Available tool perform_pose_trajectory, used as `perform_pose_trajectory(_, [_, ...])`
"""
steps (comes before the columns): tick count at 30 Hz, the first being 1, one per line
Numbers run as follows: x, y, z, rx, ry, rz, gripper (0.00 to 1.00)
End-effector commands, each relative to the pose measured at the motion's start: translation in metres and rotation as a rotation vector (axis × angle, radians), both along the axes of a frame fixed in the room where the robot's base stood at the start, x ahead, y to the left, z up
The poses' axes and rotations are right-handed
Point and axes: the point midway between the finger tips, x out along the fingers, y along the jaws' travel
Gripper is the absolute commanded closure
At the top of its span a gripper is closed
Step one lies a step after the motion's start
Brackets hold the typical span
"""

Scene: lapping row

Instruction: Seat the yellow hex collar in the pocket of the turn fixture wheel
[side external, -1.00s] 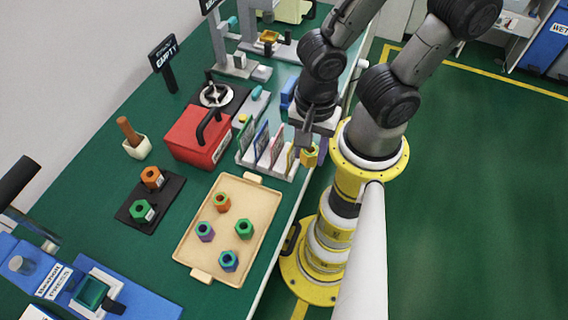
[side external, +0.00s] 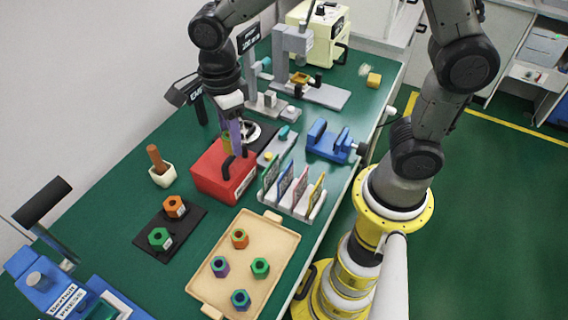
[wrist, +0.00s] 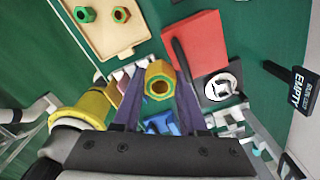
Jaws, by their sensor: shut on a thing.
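The yellow hex collar (wrist: 160,70) is clamped between the two fingers of my gripper (wrist: 158,92) in the wrist view, its round bore facing the camera. In the side view my gripper (side external: 234,138) hangs above the back of the red box, with the collar (side external: 226,143) partly hidden at its fingers. A white ring on a dark plate (side external: 264,133), which looks like the fixture wheel, lies just behind the red box. In the wrist view the ring (wrist: 218,87) is right of the collar and clear of it. The pocket is not clearly visible.
The red box (side external: 223,171) with a black handle stands close below my gripper. An EMPTY sign (side external: 184,93) stands behind left. A card rack (side external: 295,196), a blue vise (side external: 330,142) and a tan tray (side external: 262,232) of several hex collars are nearby.

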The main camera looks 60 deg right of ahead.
Motion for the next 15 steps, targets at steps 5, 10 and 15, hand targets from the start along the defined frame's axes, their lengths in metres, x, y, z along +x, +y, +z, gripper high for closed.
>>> perform_pose_trajectory(5, [0.068, -0.048, -0.013, -0.001, 0.004, -0.187, 1.00])
perform_pose_trajectory(10, [0.110, -0.106, -0.035, -0.001, 0.004, -0.339, 1.00])
perform_pose_trajectory(15, [0.124, -0.156, -0.060, 0.000, 0.004, -0.453, 1.00])
